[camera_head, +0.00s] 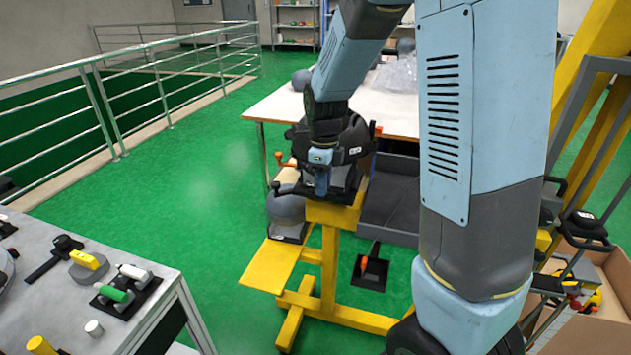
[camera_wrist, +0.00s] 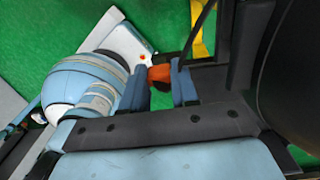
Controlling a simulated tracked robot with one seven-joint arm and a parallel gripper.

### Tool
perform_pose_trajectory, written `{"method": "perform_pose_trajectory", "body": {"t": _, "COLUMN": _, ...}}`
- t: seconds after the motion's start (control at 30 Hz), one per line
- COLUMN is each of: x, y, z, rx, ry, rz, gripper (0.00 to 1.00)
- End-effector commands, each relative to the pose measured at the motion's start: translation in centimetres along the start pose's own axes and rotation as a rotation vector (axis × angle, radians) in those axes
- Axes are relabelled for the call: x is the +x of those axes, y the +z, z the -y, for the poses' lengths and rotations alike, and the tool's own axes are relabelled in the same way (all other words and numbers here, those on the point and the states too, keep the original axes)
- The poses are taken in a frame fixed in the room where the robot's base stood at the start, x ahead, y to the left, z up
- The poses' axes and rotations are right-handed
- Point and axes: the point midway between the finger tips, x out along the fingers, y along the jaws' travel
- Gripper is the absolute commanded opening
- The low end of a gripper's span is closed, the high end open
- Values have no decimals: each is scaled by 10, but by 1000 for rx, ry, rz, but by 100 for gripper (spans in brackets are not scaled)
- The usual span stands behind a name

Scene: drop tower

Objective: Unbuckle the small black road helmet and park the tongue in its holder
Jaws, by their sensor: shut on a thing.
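The small black road helmet (camera_head: 352,138) sits on a dark plate on top of a yellow stand, partly hidden behind my arm. In the wrist view a large dark rounded shape at the right edge looks like part of it. My gripper (camera_head: 322,182) points down at the near side of the helmet. In the wrist view its blue fingers (camera_wrist: 159,85) are closed on a small orange-red piece (camera_wrist: 159,73). A thin dark strap runs close by on the right. I cannot tell whether this piece is the tongue, or whether it is in a buckle. The holder cannot be made out.
The yellow stand (camera_head: 329,262) has a low shelf at left. A black pad with an orange-tipped part (camera_head: 371,267) lies on the floor. A grey bench (camera_head: 70,325) is at left, a white table (camera_head: 285,103) behind, an open cardboard box (camera_head: 612,325) at right.

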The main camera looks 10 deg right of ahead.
Motion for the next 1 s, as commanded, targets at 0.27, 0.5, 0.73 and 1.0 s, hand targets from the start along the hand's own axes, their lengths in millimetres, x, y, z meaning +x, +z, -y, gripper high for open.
{"method": "perform_pose_trajectory", "body": {"t": 0.27, "x": 0, "y": -8, "z": 0, "rx": -1, "ry": 0, "rz": 0, "gripper": 12}}
{"method": "perform_pose_trajectory", "body": {"t": 0.5, "x": -3, "y": -20, "z": 5, "rx": 0, "ry": 0, "rz": 0, "gripper": 12}}
{"method": "perform_pose_trajectory", "body": {"t": 0.73, "x": -5, "y": -34, "z": 10, "rx": 1, "ry": 0, "rz": 0, "gripper": 12}}
{"method": "perform_pose_trajectory", "body": {"t": 1.0, "x": -8, "y": -50, "z": 17, "rx": 0, "ry": 0, "rz": 0, "gripper": 12}}
